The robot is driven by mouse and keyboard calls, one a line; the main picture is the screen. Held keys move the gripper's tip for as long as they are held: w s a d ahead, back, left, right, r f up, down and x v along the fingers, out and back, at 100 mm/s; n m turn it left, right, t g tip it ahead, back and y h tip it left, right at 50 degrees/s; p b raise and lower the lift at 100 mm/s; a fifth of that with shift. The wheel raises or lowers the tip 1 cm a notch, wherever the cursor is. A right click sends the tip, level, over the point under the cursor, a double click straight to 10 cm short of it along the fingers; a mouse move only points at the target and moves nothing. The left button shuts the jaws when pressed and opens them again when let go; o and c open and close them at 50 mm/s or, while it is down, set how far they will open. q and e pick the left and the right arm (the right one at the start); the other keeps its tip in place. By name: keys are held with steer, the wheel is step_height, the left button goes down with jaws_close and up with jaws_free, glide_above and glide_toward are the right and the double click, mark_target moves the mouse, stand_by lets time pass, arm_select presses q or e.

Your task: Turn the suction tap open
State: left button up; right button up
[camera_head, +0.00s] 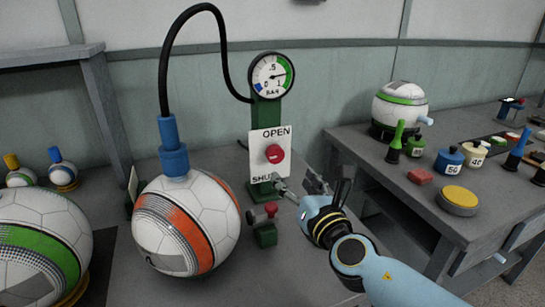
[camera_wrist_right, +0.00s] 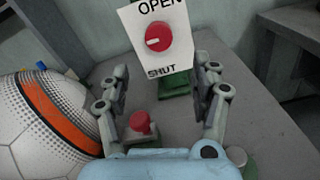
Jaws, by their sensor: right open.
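The suction tap is a round red knob (camera_head: 274,153) on a white plate (camera_head: 257,142) marked OPEN above and SHUT below, fixed to a green post. The knob also shows in the right wrist view (camera_wrist_right: 155,36), where its white mark points left. My right gripper (camera_head: 297,183) is open and empty, below and to the right of the plate. In the right wrist view its fingers (camera_wrist_right: 167,72) are spread wide, with the knob beyond and above them; they appear apart from it. My left gripper is not in view.
A gauge (camera_head: 272,76) tops the post. A small red-topped green block (camera_head: 266,227) stands below the tap. An orange-striped ball (camera_head: 188,222) with a blue hose fitting sits left. A side bench (camera_head: 400,185) with bottles and another ball is at right.

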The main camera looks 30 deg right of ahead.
mark_target(276, 158)
steer(key=x, duration=1)
steer(key=shift+w, duration=0.4)
steer(key=c, duration=1.2)
